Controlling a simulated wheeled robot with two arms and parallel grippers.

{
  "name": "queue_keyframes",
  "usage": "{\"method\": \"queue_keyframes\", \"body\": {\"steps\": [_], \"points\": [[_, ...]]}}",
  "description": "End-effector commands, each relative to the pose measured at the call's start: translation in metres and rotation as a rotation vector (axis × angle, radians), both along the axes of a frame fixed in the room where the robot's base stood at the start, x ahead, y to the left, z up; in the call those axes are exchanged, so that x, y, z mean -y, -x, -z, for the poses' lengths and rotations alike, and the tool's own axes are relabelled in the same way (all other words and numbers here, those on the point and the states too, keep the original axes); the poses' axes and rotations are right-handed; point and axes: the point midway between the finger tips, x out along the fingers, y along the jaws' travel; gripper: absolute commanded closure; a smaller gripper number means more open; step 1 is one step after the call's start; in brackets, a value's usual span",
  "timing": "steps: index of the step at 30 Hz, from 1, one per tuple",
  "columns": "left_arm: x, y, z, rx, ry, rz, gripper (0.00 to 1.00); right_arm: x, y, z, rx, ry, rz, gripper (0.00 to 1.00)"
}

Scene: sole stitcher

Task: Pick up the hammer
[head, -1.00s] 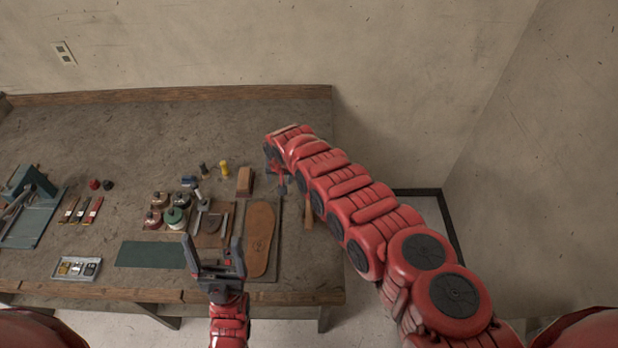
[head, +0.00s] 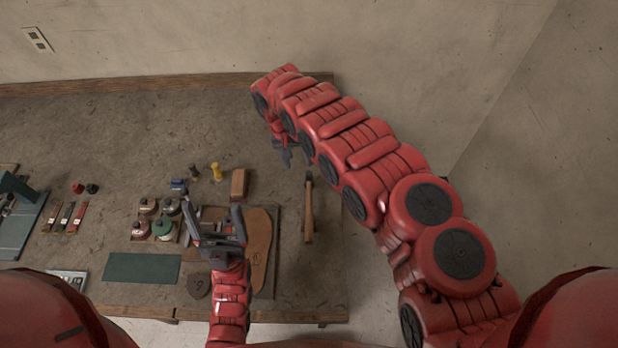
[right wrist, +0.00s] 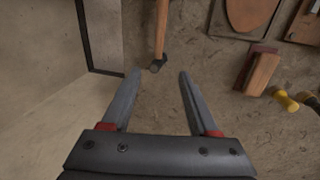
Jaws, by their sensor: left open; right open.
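The hammer (head: 309,212) lies on the workbench near its right end, its wooden handle pointing toward the front edge and its dark head at the far end. My right gripper (head: 286,158) is open just beyond and left of the hammer head, partly hidden by my arm. In the right wrist view, the hammer (right wrist: 161,32) shows ahead of my open right gripper (right wrist: 160,74), its dark head near and between the fingertips in the picture. Whether they touch cannot be told. My left gripper (head: 214,210) is open above the bench, over the leather pieces.
A brown sole (head: 260,245) on a board lies left of the hammer. A wooden block (head: 239,183), a yellow-topped tool (head: 215,172), several jars and a green mat (head: 142,268) are farther left. The bench ends right of the hammer, close to the wall.

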Motion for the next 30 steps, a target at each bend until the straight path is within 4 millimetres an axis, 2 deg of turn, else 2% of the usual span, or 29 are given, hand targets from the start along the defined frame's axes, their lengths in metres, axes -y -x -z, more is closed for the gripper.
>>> {"method": "queue_keyframes", "body": {"steps": [6,12,19,27,30], "points": [[0.000,0.000,0.026,0.000,0.000,0.000,0.15,0.009,0.001,0.056,-0.002,-0.001,0.000,0.40],[0.000,0.000,0.048,0.000,0.000,0.000,0.15,0.019,0.001,0.098,-0.002,0.000,0.001,0.40],[0.000,0.000,0.057,0.000,0.000,0.000,0.15,0.023,0.000,0.113,0.000,0.000,0.001,0.40],[0.000,0.000,0.085,0.000,0.000,0.000,0.15,0.032,-0.002,0.153,0.002,0.000,0.000,0.40],[0.000,0.000,0.085,0.000,0.000,0.000,0.15,0.033,-0.002,0.153,0.002,0.000,0.000,0.40]]}}
